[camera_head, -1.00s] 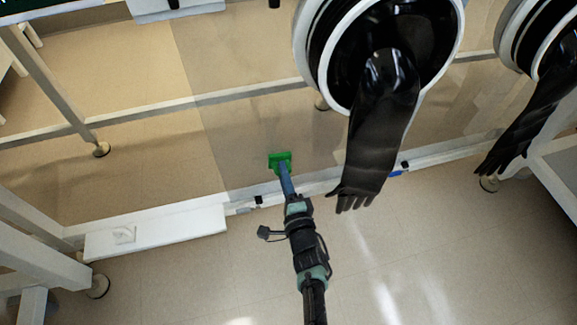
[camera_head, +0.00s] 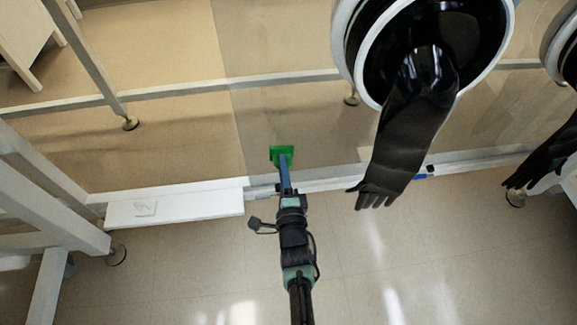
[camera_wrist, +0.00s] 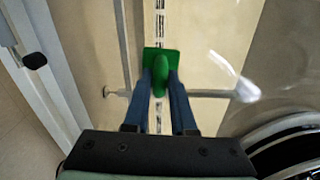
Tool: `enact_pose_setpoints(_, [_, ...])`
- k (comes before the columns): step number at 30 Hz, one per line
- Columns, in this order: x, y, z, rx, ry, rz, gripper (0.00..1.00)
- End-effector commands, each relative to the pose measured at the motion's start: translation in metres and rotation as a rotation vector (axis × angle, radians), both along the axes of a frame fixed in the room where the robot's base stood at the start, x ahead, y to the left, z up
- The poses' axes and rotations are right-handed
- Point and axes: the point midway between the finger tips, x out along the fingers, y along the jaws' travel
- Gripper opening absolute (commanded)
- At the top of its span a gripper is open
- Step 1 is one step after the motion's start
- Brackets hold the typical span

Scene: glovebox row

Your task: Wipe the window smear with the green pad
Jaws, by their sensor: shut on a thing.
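My gripper (camera_head: 286,170) is shut on the green pad (camera_head: 282,152), and its blue fingers grip the pad's handle in the wrist view (camera_wrist: 160,88). The pad's flat green plate faces away from my gripper toward the clear window (camera_head: 300,115). I cannot tell whether the pad touches the window. In the wrist view a whitish curved streak, which looks like the smear (camera_wrist: 238,79), lies to the right of the pad, apart from it. I cannot make out the smear in the head view.
A round glove port (camera_head: 345,55) with a hanging black glove (camera_head: 405,140) is right of my gripper. A second black glove (camera_head: 545,155) hangs at the far right. A white ledge (camera_head: 185,207) and a frame leg (camera_head: 50,205) are on the left. The floor in front is clear.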

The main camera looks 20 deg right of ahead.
Motion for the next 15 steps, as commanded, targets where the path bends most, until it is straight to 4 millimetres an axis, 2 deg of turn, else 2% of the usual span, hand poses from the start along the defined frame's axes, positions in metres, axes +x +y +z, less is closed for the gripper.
enact_pose_setpoints(7, [0.002,0.002,0.021,-0.004,-0.010,0.005,0.00])
enact_pose_setpoints(11, [0.001,0.000,0.022,-0.004,-0.010,0.003,0.00])
enact_pose_setpoints(15, [-0.003,-0.012,0.021,-0.004,-0.009,-0.001,0.00])
